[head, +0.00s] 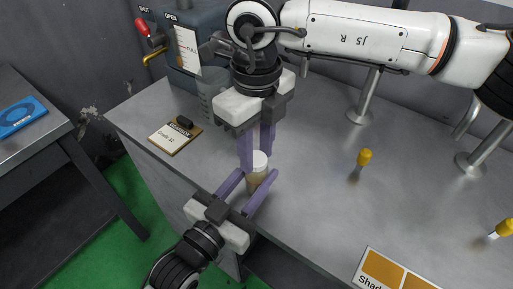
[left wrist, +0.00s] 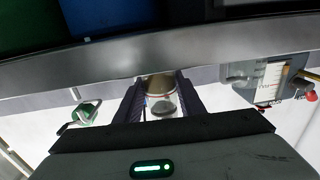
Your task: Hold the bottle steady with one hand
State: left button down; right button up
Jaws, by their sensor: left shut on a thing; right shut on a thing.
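The bottle (head: 257,180) is small, with an amber body and a white cap (head: 260,159). It stands upright near the front edge of the metal bench. My left gripper (head: 258,177) reaches in from the lower left and is shut on the bottle's body, one purple finger on each side. My right gripper (head: 257,158) points down from above and is shut on the white cap; its fingers partly hide it. In the left wrist view the bottle (left wrist: 158,84) sits between the two dark fingers of my left gripper (left wrist: 160,92).
A grey dispenser (head: 185,45) with a red knob stands at the back left, beside a clear beaker (head: 212,105). A label board (head: 175,136) lies nearer. Yellow-handled tools (head: 365,156) and a sign (head: 392,274) are to the right. The bench's middle right is mostly clear.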

jog(key=m, duration=0.3)
jog(key=o, duration=1.1)
jog(key=shift+r, duration=0.1)
notch_tip(320, 180, up, 12)
jog(key=shift+f, duration=0.1)
pick_arm(q)
jog(key=c, duration=1.1)
grip_release()
jog(key=v, duration=1)
jog(key=shift+s+b, duration=0.15)
jog(key=shift+b, duration=0.2)
pick_arm(e)
jog(key=shift+f, duration=0.4)
